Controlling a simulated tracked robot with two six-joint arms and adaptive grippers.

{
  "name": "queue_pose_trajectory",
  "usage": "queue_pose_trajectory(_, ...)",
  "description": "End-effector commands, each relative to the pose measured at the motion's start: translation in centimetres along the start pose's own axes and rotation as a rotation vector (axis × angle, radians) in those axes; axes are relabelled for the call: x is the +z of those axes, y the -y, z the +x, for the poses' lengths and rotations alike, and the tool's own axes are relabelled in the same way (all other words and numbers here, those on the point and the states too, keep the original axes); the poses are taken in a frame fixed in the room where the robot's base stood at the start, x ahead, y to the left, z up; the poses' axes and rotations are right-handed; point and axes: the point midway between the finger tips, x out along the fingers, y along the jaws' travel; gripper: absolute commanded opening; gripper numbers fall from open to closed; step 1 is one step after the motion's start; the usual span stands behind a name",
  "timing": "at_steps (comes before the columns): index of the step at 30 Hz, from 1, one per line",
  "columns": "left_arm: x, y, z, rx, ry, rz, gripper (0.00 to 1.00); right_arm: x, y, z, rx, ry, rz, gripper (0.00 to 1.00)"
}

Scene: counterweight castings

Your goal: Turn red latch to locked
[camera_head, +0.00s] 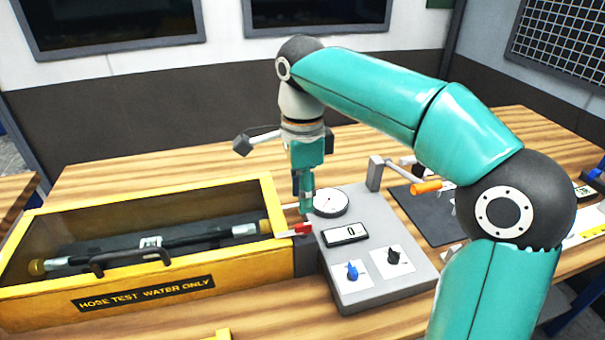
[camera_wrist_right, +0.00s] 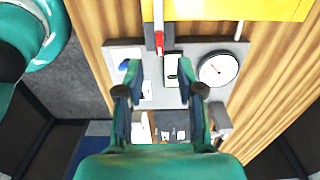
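The red latch (camera_head: 297,230) is a small red lever beside the right end of the yellow hose test box (camera_head: 150,288), next to the grey control panel (camera_head: 385,297). It also shows in the right wrist view (camera_wrist_right: 159,42), close to the yellow box edge. My right gripper (camera_head: 306,208) points down just above the latch in the head view. In the wrist view its two fingers (camera_wrist_right: 159,70) stand apart, with the latch beyond the tips and roughly in line with the gap. I cannot tell whether a finger touches it. My left gripper is not in view.
The panel carries a round gauge (camera_head: 330,203), a small display (camera_head: 346,234), a blue knob (camera_head: 352,271) and a black knob (camera_head: 393,256). An orange-handled lever (camera_head: 426,187) stands at its back right. A black hose with fittings (camera_head: 150,243) lies inside the box. Bare table lies behind the box.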

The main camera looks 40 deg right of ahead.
Motion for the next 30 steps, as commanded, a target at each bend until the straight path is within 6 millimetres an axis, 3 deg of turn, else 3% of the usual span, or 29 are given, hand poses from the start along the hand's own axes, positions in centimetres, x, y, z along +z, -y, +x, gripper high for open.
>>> queue_pose_trajectory(3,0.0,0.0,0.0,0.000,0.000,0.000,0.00,0.1,0.1,-2.1,-0.002,0.001,-0.001,0.38)
queue_pose_trajectory(9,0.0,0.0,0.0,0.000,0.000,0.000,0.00,0.1,0.0,-3.9,0.000,0.001,-0.001,0.38)
queue_pose_trajectory(30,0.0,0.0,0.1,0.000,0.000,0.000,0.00,0.0,0.0,-4.2,0.002,0.000,-0.001,0.38)
